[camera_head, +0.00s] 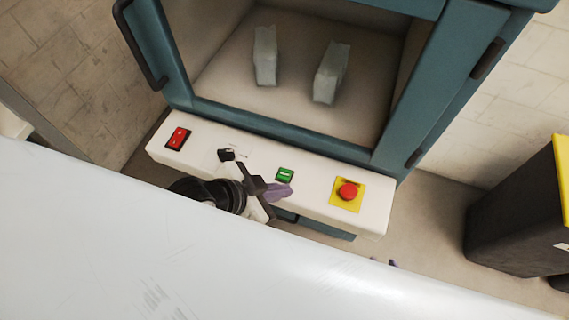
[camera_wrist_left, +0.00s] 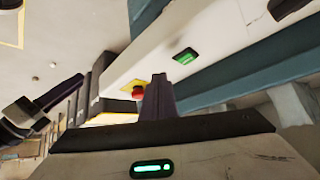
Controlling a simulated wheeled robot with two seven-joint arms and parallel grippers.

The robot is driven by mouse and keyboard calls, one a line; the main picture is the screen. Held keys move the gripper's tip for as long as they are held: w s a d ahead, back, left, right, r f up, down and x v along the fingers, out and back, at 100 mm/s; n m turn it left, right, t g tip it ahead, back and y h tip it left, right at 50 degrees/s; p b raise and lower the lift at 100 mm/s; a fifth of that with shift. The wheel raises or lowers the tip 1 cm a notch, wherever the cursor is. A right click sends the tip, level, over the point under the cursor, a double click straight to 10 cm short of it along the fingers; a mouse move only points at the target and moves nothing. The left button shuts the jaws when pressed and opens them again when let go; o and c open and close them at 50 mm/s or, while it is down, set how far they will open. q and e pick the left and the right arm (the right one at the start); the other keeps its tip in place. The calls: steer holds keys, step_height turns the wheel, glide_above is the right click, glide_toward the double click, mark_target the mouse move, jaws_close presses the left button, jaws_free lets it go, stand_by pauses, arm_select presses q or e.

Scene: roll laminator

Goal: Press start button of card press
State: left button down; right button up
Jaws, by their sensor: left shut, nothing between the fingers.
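The card press is a teal machine with a white control panel (camera_head: 225,155) along its front. A small green button (camera_head: 285,174) sits in the middle of the panel; it also shows in the left wrist view (camera_wrist_left: 186,56). My left gripper (camera_head: 279,190) is shut and empty, its purple fingers just in front of the green button. In the left wrist view the closed fingers (camera_wrist_left: 157,98) point up toward the panel, below and left of the button, with a visible gap in the picture. Contact cannot be told.
The panel also carries a red switch (camera_head: 177,138), a black knob (camera_head: 227,155) and a red emergency button (camera_head: 347,190) on a yellow plate. Two pale blocks stand inside the open chamber. A dark bin (camera_head: 515,215) with yellow trim stands right. A pale surface fills the foreground.

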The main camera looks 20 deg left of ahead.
arm_select(q)
steer(key=w+d+r+m+h+p, duration=0.1)
steer(key=w+d+r+m+h, duration=0.3)
steer(key=m, duration=0.3)
step_height(320, 180, up, 3)
steer(key=m+g+y+p, duration=0.1)
steer(key=m+g+p, duration=0.1)
steer(key=m, duration=0.3)
glide_above(279, 175)
steer(key=shift+r, duration=0.2)
steer(key=shift+f+b, duration=0.15)
steer(key=shift+b, duration=0.15)
step_height(279, 175, down, 8)
steer(key=b, duration=0.5)
steer(key=shift+b, duration=0.4)
steer(key=shift+f, duration=0.3)
